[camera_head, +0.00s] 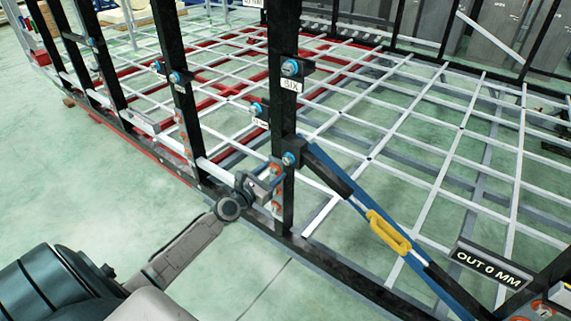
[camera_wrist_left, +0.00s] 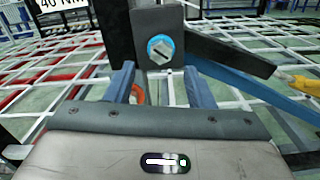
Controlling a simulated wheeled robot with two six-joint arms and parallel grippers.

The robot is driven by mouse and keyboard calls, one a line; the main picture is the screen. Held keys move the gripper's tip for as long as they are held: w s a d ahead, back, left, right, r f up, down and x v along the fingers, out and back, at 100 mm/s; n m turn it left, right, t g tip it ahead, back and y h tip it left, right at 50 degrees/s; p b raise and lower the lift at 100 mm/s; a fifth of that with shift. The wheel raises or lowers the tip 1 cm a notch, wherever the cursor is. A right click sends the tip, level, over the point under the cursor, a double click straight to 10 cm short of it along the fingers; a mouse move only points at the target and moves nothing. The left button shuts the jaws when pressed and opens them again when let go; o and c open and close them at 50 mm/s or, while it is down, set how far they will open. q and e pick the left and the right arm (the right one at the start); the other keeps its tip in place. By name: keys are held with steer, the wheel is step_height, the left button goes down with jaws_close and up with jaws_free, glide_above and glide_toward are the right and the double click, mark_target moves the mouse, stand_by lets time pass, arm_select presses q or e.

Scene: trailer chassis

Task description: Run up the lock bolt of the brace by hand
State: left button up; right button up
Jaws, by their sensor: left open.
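The blue brace (camera_head: 352,192) slopes down to the right from a black upright post (camera_head: 283,110). A bolt with a blue collar (camera_head: 289,158) sits at its upper end. In the left wrist view the same bolt (camera_wrist_left: 161,49) shows a grey head inside the blue ring on a dark plate. My left gripper (camera_head: 268,179) is open beside the post, a little below and left of the bolt in the head view. In the wrist view its two blue fingers (camera_wrist_left: 160,84) stand apart, below and either side of the bolt, with nothing seen held. My right gripper is out of view.
A yellow handle (camera_head: 388,232) sits on the brace. A sign reading "OUT 0 MM" (camera_head: 490,268) stands at lower right. Other blue-ringed bolts, one above a "SIX" label (camera_head: 291,85), are on the posts. A white lattice lies behind; the green floor at left is clear.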

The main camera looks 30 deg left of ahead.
mark_target(286, 162)
arm_select(q)
steer(key=w, duration=0.6)
steer(key=shift+d+b, duration=0.3)
steer(key=c, duration=1)
